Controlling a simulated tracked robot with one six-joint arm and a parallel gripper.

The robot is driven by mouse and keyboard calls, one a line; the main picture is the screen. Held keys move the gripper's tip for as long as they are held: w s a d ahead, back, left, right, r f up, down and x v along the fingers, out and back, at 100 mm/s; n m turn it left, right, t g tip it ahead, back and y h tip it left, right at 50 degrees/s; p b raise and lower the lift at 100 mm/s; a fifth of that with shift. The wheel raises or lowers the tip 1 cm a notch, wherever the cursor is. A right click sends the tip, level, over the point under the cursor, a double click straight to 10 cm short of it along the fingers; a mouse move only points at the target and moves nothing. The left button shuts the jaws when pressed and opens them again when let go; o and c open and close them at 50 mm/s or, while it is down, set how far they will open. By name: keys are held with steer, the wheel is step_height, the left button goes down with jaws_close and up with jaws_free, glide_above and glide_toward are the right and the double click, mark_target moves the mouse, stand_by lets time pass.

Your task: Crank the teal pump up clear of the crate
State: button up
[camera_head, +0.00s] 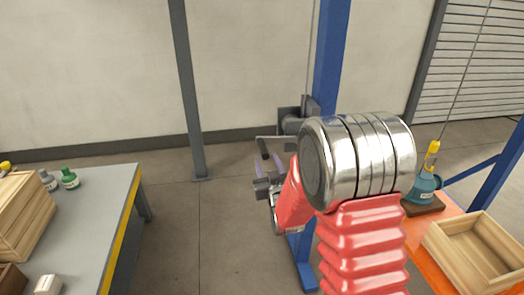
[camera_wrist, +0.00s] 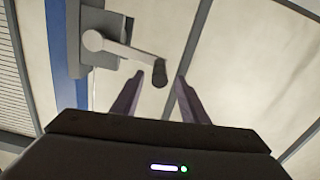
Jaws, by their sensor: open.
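The teal pump (camera_head: 424,190) stands upright on a dark base at the right, with a yellow fitting and a cable on top. The open wooden crate (camera_head: 435,246) is in front of it. The winch (camera_head: 292,119) is on the blue post; its crank arm (camera_wrist: 125,48) ends in a dark grip (camera_wrist: 160,73), which also shows in the head view (camera_head: 263,148). My gripper (camera_wrist: 155,80) is open. In the wrist view the dark grip appears between its fingertips; I cannot tell whether they touch it. My arm partly hides the winch and post in the head view.
The blue post (camera_head: 330,60) rises behind my arm. An orange surface (camera_head: 410,265) bears the pump and crate. A grey bench (camera_head: 95,200) at left holds a wooden box (camera_head: 22,220) and small bottles. The floor between is clear.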

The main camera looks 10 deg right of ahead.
mark_target(262, 149)
steer(key=shift+w, duration=3.9)
steer(key=shift+c, duration=0.2)
jaws_close()
steer(key=shift+a, duration=0.3)
steer(key=shift+d, duration=0.15)
steer(key=shift+r, duration=0.1)
